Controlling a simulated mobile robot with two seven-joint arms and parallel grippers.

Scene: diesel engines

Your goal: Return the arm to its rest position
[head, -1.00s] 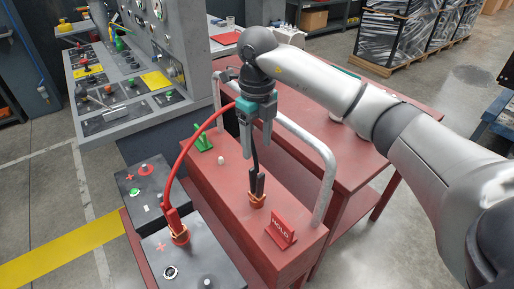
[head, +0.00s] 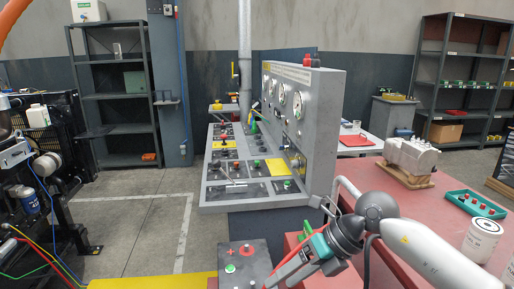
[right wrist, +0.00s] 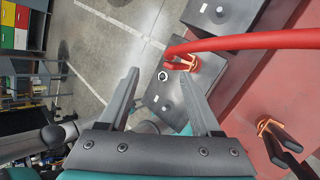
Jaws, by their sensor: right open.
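My right arm (head: 430,250) comes in from the lower right in the head view, bent at a grey joint above the red bench. My right gripper (head: 284,272) points down and left near the bottom edge. In the right wrist view its two fingers (right wrist: 159,78) stand apart with nothing between them. Beyond them a red clamp (right wrist: 178,62) with a thick red cable (right wrist: 262,41) sits at a black battery box (right wrist: 205,72). My left gripper is in neither view.
A grey control console (head: 310,125) stands just beyond the gripper. The red bench (head: 400,205) carries a metal part (head: 410,158), a green tray (head: 470,203) and a white canister (head: 482,240). An engine (head: 40,180) is at left. Open floor (head: 140,220) lies between.

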